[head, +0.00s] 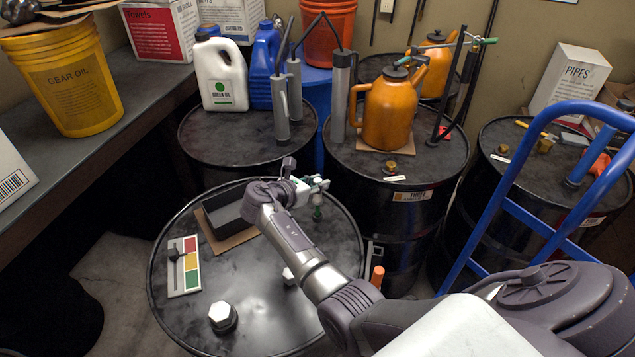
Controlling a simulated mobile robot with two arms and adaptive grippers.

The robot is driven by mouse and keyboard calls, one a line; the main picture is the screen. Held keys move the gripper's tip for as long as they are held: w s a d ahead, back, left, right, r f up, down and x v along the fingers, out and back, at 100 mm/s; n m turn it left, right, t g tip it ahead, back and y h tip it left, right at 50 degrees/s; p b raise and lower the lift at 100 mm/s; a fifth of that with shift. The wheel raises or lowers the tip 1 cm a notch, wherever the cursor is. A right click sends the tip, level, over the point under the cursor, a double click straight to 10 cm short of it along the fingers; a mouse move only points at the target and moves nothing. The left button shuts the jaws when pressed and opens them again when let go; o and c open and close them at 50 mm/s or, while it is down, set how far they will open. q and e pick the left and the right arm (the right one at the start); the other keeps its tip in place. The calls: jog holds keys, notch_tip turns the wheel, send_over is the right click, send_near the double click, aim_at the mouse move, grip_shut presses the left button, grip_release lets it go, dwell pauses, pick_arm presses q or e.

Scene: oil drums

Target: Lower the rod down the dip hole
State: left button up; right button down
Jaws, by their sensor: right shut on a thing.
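My right gripper (308,184) reaches over the near black drum (259,318) from the lower right. It is shut on the rod (317,212), and a short, upright green piece of it shows just below the fingertips. The rod's lower end is close to the back right part of the drum lid. I cannot tell whether it is in the dip hole or above it, and the hole itself is not visible. My left gripper is not in view.
The near lid holds a dark tray (225,212) on cardboard, a red-yellow-green card (190,273) and a white hexagonal cap (222,317). Drums behind carry a white jug (221,75) and an orange can (388,112). A blue hand truck (510,205) stands right. The lid's front is mostly clear.

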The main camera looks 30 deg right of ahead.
aim_at(315, 195)
jog(key=shift+f, duration=0.1)
jog(key=shift+f, duration=0.6)
jog(key=shift+f+b, duration=0.25)
jog(key=shift+b, duration=0.1)
jog(key=shift+f, duration=0.4)
jog(key=shift+f+b, duration=0.35)
jog(key=shift+f, duration=0.3)
dwell(0.5)
jog(key=c, duration=1)
grip_release()
jog(key=shift+o, duration=0.2)
jog(key=v, duration=1.2)
